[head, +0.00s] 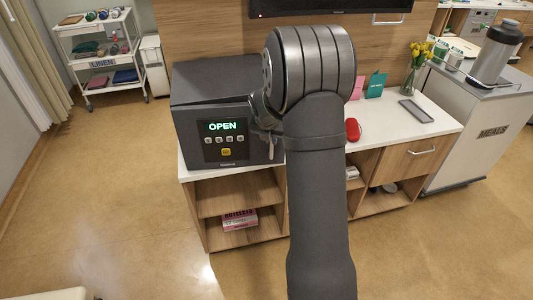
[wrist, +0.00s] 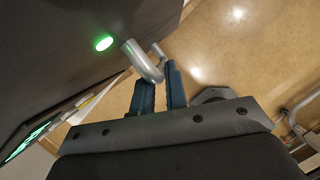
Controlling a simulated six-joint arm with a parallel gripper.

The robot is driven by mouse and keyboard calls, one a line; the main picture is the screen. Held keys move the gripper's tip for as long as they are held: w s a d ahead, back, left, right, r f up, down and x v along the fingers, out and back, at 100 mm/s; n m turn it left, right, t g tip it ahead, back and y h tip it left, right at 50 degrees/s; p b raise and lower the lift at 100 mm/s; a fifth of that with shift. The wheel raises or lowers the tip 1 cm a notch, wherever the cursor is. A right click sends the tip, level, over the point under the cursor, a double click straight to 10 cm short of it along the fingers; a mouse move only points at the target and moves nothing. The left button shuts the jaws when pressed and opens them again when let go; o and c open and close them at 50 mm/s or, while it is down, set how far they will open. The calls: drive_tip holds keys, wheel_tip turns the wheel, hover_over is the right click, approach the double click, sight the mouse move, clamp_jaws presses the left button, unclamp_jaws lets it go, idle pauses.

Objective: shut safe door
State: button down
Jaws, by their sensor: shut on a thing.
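A dark grey safe (head: 205,90) stands on the left of the white counter. Its front (head: 205,155) has a keypad and a display reading "OPEN"; I cannot tell how far the door stands from the frame. In the wrist view the silver door handle (wrist: 140,60) sticks out from the dark door face (wrist: 60,50), beside a lit green spot (wrist: 103,43). My gripper (wrist: 160,80) is shut on the handle, its two blue fingers on either side of it. In the head view my arm hides most of the gripper and the right side of the safe.
A red case (head: 353,129), a grey tray (head: 415,111) and a vase of yellow flowers (head: 414,75) are on the counter, right of my arm. Open shelves (head: 235,200) are below the safe. A linen trolley (head: 105,55) stands behind left.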

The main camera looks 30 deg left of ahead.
drive_tip(key=shift+w+a+r, duration=0.1)
drive_tip(key=shift+w+a, duration=0.3)
drive_tip(key=shift+w, duration=0.45)
drive_tip(key=shift+w+a+f, duration=0.1)
drive_tip(key=shift+w+a, duration=0.3)
drive_tip(key=shift+w, duration=0.5)
drive_tip(key=shift+w+a+r, duration=0.1)
drive_tip(key=shift+w+a, duration=0.3)
drive_tip(key=shift+w, duration=0.45)
drive_tip(key=c, duration=1.5)
unclamp_jaws()
drive_tip(key=shift+w, duration=0.1)
drive_tip(key=shift+o, duration=0.2)
drive_tip(key=shift+a, duration=0.1)
drive_tip(key=v, duration=1.7)
drive_tip(key=shift+s+r, duration=0.15)
drive_tip(key=shift+s, duration=0.05)
